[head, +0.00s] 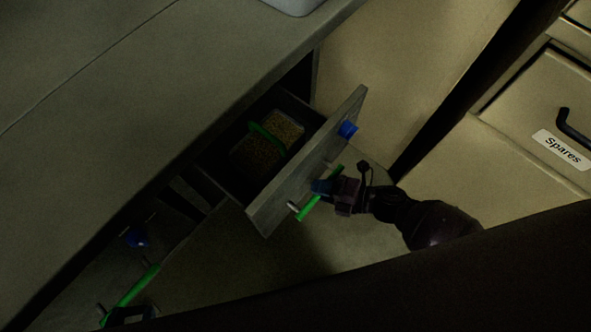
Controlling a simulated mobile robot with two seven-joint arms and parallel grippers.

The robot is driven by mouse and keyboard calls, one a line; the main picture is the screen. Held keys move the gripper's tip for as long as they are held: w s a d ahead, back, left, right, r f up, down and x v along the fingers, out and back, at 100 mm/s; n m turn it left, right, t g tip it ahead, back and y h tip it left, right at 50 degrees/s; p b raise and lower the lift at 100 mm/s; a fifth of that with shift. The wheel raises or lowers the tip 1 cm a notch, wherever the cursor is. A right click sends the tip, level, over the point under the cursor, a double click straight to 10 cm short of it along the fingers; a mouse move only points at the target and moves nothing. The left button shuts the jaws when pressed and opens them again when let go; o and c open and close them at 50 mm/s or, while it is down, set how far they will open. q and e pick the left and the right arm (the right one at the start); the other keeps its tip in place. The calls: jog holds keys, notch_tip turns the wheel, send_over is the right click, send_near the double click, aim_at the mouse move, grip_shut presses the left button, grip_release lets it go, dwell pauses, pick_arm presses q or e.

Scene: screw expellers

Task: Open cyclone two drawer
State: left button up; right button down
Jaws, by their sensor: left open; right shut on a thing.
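A grey drawer (312,165) stands pulled out from under the worktop. Its front carries a green bar handle (308,208) and a blue round part (347,130). My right gripper (323,187) is shut on the green handle, its arm coming from the right. Inside the drawer is a clear container (285,128) of brown grains with a green strip across it. At the lower left, a second front has a green handle (138,288) and a blue part (137,238). A dark shape beside that handle appears to be my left gripper (130,314), mostly cut off by the frame.
The grey worktop (120,110) overhangs the drawers at the left. A beige cabinet with a drawer labelled "Spares" (561,150) and a black handle stands at the right. Open floor (345,240) lies below the pulled-out drawer. A pale object (294,5) sits on the worktop at the top edge.

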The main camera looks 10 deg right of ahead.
pick_arm(q)
jog(key=shift+w+d+r, duration=0.1)
jog(key=shift+w+r, duration=0.15)
pick_arm(e)
jog(key=s+d, duration=0.7)
jog(key=s, duration=0.2)
jog(key=shift+s, duration=0.35)
jog(key=c, duration=1.1)
grip_release()
jog(key=shift+o, duration=0.2)
pick_arm(q)
jog(key=shift+r+g+p, duration=0.1)
jog(key=shift+g+p, duration=0.3)
jog(key=shift+p, duration=0.65)
pick_arm(e)
jog(key=v, duration=1.1)
pick_arm(q)
jog(key=shift+s, duration=0.1)
pick_arm(e)
jog(key=shift+w, duration=0.1)
